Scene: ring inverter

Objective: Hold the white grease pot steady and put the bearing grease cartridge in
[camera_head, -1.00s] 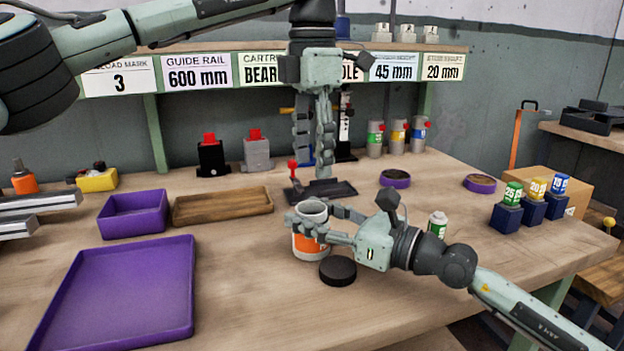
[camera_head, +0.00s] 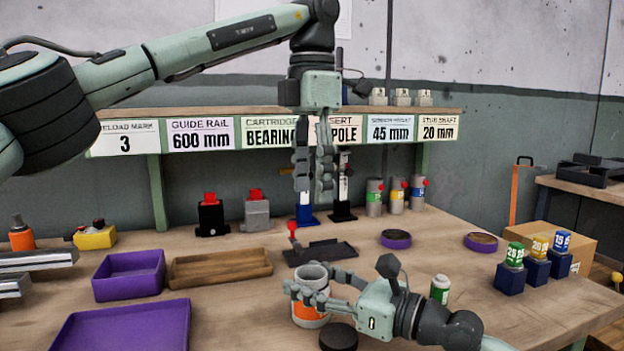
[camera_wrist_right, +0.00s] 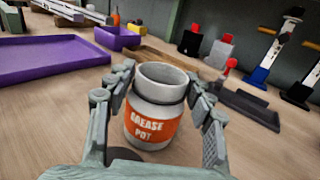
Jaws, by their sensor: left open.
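The white grease pot (camera_head: 311,316) with an orange label stands upright and open-topped on the bench. It also shows in the right wrist view (camera_wrist_right: 153,118). My right gripper (camera_head: 318,290) has its fingers around the pot's two sides. My left gripper (camera_head: 314,195) hangs fingers-down above the bench, open and empty, in front of the shelf labels. Several canisters might include the bearing grease cartridge: grey ones with green (camera_head: 374,198), orange (camera_head: 397,196) and blue (camera_head: 418,194) bands at the back, and a small green-and-white one (camera_head: 440,289) right of the pot. Their print is unreadable.
A black round lid (camera_head: 338,337) lies in front of the pot. A dark tray (camera_head: 325,253) with a red-knobbed lever is behind it. A wooden tray (camera_head: 220,267) and purple trays (camera_head: 128,288) are left. Blue stands with coloured pieces (camera_head: 537,271) are right.

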